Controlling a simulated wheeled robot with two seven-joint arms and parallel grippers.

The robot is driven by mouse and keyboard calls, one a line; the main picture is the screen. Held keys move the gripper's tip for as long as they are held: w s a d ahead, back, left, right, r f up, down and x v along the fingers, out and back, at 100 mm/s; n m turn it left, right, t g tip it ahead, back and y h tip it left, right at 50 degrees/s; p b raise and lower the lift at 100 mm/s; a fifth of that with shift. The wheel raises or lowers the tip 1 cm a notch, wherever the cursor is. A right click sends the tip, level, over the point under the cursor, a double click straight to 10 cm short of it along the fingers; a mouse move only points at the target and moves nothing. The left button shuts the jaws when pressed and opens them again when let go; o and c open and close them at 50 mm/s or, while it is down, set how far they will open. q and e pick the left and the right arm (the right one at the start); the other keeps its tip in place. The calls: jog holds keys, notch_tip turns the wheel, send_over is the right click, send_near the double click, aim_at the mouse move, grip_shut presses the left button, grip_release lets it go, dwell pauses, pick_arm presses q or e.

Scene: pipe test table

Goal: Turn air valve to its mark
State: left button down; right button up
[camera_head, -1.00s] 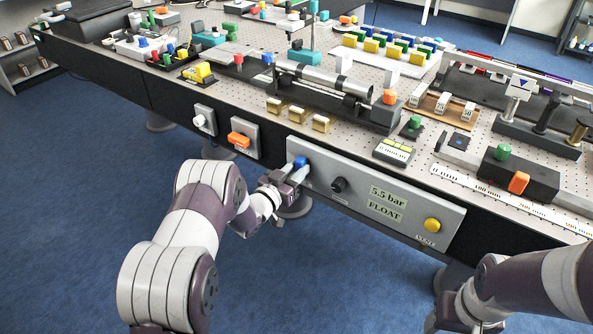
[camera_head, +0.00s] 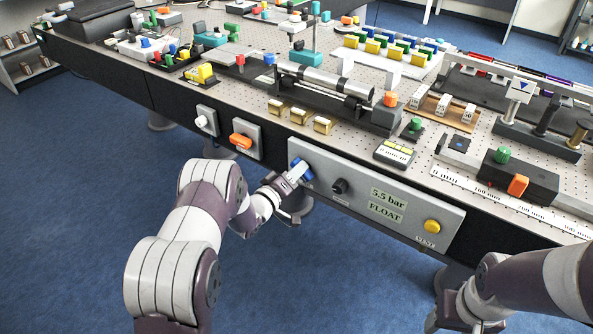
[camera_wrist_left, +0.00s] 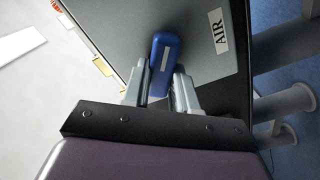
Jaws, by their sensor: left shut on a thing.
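The air valve is a blue handle (camera_wrist_left: 165,62) with a pale line along it, on a grey panel (camera_wrist_left: 205,25) beside a label reading AIR (camera_wrist_left: 220,33). In the head view the blue handle (camera_head: 300,168) shows at the left end of the front panel (camera_head: 322,172). My left gripper (camera_head: 294,174) is at the handle. In the wrist view the left gripper's fingers (camera_wrist_left: 160,90) stand on both sides of the handle, shut on it. The valve's mark is not visible. My right gripper (camera_head: 450,322) is at the lower right, away from the panel; its fingers are not clear.
The same panel carries a black knob (camera_head: 339,186), labels reading 5.5 bar and FLOAT (camera_head: 387,202), and a yellow VENT button (camera_head: 432,226). An orange switch (camera_head: 240,141) and a white knob (camera_head: 202,121) are to the left. The floor (camera_head: 85,215) before the table is clear.

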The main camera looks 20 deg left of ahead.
pick_arm(q)
jog(key=shift+f+n+p, duration=0.15)
jog(key=shift+n+p, duration=0.1)
jog(key=shift+n, duration=1.5)
jog(key=shift+f+n+p, duration=0.15)
jog(key=shift+n+p, duration=0.1)
jog(key=shift+n, duration=1.5)
jog(key=c, duration=0.9)
grip_release()
jog(key=v, duration=1.2)
jog(key=shift+s+a+r, duration=0.1)
jog(key=shift+s+a, duration=0.1)
jog(key=shift+s, duration=0.1)
